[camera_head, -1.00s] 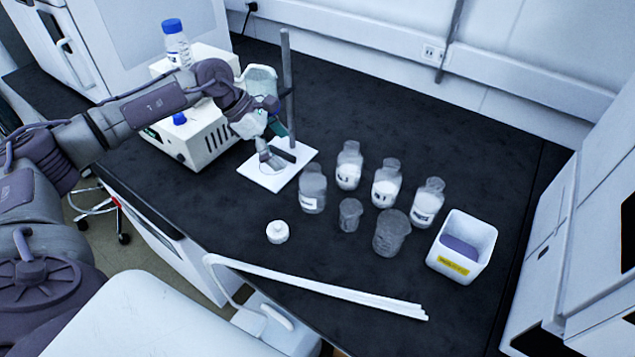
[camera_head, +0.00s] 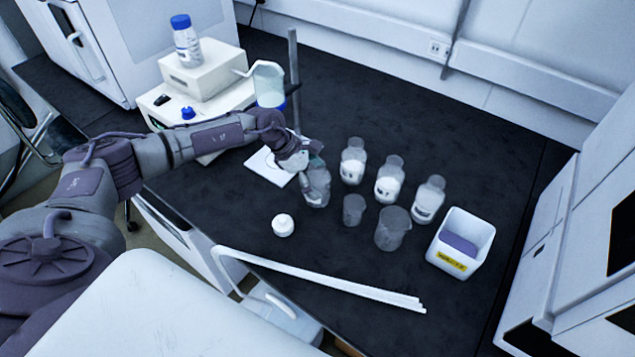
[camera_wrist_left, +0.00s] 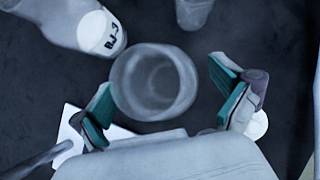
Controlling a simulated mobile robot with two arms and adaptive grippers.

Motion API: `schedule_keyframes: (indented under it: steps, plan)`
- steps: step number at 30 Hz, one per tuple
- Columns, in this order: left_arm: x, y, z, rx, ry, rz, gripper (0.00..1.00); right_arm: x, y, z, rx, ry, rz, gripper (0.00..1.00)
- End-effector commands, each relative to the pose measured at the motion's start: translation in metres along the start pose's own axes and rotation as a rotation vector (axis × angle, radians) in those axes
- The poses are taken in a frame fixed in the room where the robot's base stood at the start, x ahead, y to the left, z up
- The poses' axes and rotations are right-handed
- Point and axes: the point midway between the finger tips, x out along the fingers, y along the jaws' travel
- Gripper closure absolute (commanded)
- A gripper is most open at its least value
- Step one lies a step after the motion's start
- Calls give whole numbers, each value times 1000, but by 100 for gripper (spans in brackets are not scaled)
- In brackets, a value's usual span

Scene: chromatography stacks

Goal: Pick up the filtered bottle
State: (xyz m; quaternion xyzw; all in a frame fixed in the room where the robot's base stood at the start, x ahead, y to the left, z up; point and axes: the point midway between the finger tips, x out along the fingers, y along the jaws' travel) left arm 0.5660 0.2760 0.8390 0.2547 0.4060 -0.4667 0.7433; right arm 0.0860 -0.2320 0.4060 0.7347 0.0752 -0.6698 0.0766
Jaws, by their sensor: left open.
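A clear glass bottle (camera_head: 317,190) stands on the black bench, at the left end of the glassware group. I take it for the filtered bottle, though I cannot read its label. My left gripper (camera_head: 311,167) comes in from the left and is at the bottle's upper part, covering some of it. In the left wrist view the bottle's round open mouth (camera_wrist_left: 155,84) lies between the two teal finger pads. The left gripper (camera_wrist_left: 166,96) is open there, its pads on either side of the bottle. My right gripper is not in view.
Several labelled bottles with white contents (camera_head: 388,182) stand behind and right. A small beaker (camera_head: 353,210) and a larger one (camera_head: 392,230) stand close by. A white cap (camera_head: 283,225), white rods (camera_head: 325,286), a white bin (camera_head: 463,242) and a stand base (camera_head: 268,168) surround them.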

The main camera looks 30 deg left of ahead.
Motion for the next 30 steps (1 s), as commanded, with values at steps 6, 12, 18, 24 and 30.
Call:
schedule_keyframes:
  steps: [6, 12, 18, 24, 30]
  plan:
    - [4, 0, -1, -1, 1, 0, 0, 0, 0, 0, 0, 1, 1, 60]
    - [4, 0, -1, -1, 1, 0, 25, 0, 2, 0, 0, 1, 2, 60]
    - [3, 0, 0, -1, 0, 0, 58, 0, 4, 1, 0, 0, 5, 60]
    - [3, 0, 0, 0, -1, 1, 72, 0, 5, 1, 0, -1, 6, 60]
    - [0, 1, 2, 1, -2, 2, 72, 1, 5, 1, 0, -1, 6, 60]
